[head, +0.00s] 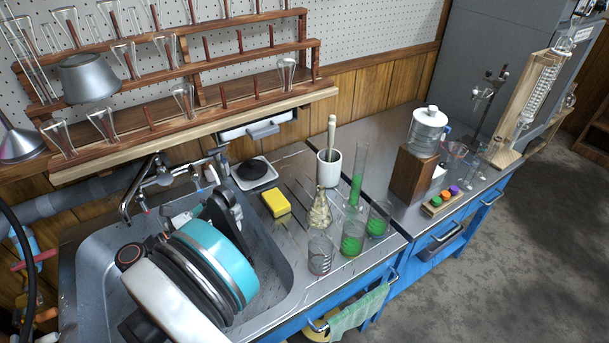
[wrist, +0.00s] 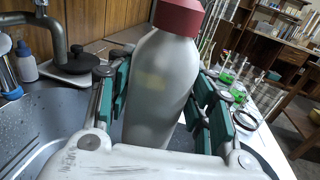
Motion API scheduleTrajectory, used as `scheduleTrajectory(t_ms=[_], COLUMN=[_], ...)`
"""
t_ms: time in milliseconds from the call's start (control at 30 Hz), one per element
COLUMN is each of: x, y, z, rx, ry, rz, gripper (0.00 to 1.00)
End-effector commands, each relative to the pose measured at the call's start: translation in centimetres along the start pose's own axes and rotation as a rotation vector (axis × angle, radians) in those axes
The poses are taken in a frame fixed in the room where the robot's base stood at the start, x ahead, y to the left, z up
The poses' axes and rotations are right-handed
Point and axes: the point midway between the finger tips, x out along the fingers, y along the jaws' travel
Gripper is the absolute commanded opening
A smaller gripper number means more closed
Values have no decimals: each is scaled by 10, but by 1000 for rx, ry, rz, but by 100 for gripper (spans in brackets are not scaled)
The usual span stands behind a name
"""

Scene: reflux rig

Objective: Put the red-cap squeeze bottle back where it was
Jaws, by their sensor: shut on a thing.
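The red-cap squeeze bottle (wrist: 160,85) fills the middle of the wrist view. It has a pale grey, translucent body and a dark red cap (wrist: 180,16), and it leans slightly to the right in that picture. My gripper (wrist: 165,95) is shut on its body, with green-padded fingers on both sides. The bottle's lower end is hidden by my gripper's housing. In the head view my gripper (head: 222,212) is over the sink, and I cannot make out the bottle there, behind my arm.
The metal sink (head: 90,285) lies below my arm, with a faucet (head: 150,185) at its back. A yellow sponge (head: 275,203), a flask (head: 320,212) and green-liquid beakers (head: 353,238) stand on the counter to the right. A glassware rack (head: 200,100) is above. Bare counter shows near the front edge.

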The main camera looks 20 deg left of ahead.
Motion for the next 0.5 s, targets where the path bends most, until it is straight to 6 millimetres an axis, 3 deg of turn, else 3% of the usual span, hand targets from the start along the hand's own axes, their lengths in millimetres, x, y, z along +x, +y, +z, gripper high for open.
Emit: scheduleTrajectory(t_ms=[500], x=[117], y=[-1], z=[0], rx=[-1], ry=[0], rz=[-3], gripper=[37])
